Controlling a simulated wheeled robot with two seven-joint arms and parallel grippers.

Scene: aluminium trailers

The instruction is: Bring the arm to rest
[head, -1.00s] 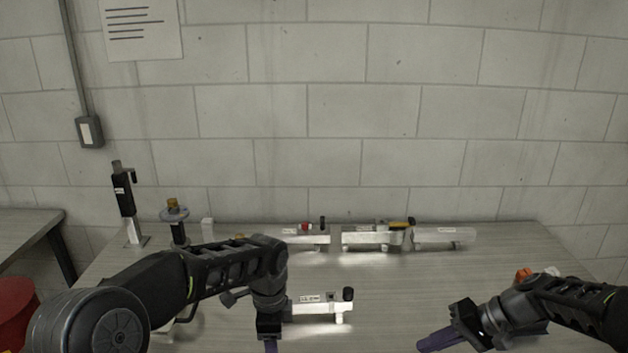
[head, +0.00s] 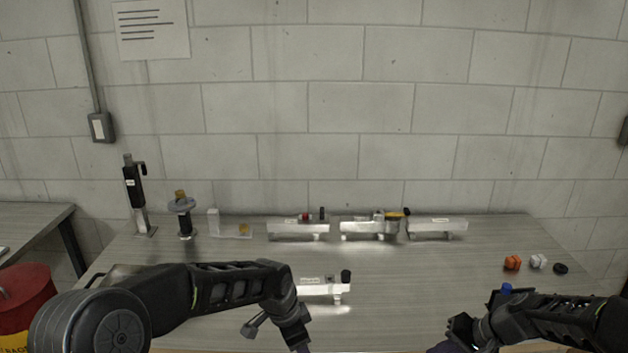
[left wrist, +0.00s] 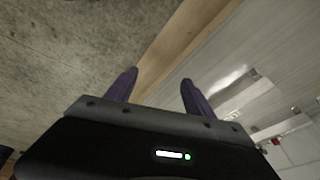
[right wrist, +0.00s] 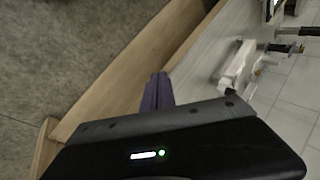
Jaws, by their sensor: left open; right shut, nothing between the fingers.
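My left gripper (left wrist: 158,88) is open and empty in the left wrist view, its two purple fingers spread apart over the table's front edge and the floor. In the head view the left arm reaches in from the left, and its fingers are mostly cut off at the bottom edge. My right gripper (right wrist: 158,90) has its purple fingers together with nothing between them, near the table's wooden front edge. In the head view it sits low at the right, partly cut off.
The nearest aluminium trailer (head: 322,289) stands just beyond the left gripper. Several more trailers (head: 298,230) line the table's back. A black jack (head: 135,190) stands at back left. Orange (head: 512,262), white (head: 538,261) and black (head: 560,268) small parts lie at right. A red drum (head: 25,290) is at far left.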

